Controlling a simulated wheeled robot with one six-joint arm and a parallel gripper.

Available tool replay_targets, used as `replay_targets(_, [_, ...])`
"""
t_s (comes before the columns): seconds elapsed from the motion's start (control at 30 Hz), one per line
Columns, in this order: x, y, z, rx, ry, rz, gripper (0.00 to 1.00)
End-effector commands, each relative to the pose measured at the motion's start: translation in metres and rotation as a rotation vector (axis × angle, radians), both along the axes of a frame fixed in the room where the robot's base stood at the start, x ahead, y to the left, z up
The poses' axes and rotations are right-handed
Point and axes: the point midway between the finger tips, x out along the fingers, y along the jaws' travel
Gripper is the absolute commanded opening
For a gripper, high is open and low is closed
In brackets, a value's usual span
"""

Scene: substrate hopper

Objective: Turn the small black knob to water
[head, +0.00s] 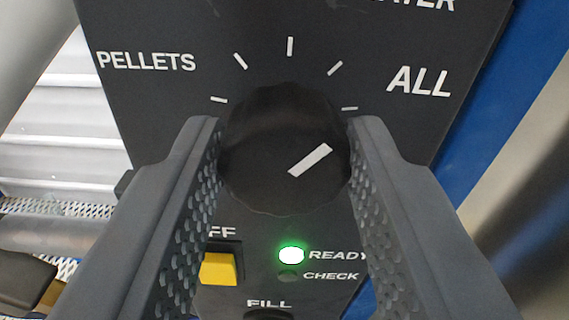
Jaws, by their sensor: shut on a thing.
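The round black knob (270,135) sits in the middle of the dark control panel. Its white pointer mark slants up and to the right, roughly toward the ALL side of the dial. My gripper (285,155) is shut on the knob, one finger on its left side and one on its right. White tick marks fan around the knob's upper side. The label PELLETS (146,62) is at the upper left and ALL (419,81) at the right. A cut-off label ending in "ATER" (425,4) shows at the top edge.
Below the knob are a yellow switch (219,268), a lit green READY lamp (291,255), and a dark CHECK lamp (288,276). A FILL label (269,303) shows at the bottom. A blue post (500,115) stands right of the panel, metal slats (80,110) left.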

Motion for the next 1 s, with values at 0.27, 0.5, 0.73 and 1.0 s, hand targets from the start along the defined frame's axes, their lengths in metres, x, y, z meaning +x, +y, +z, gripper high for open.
replay_targets(0.27, [0.0,0.0,-0.001,0.006,0.001,0.0,0.13])
replay_targets(0.5, [0.0,0.0,-0.001,0.005,0.001,0.0,0.57])
replay_targets(0.73, [0.0,0.0,0.0,0.005,0.001,0.0,0.57])
replay_targets(1.0, [-0.014,0.0,0.001,0.005,-0.001,0.0,0.57])
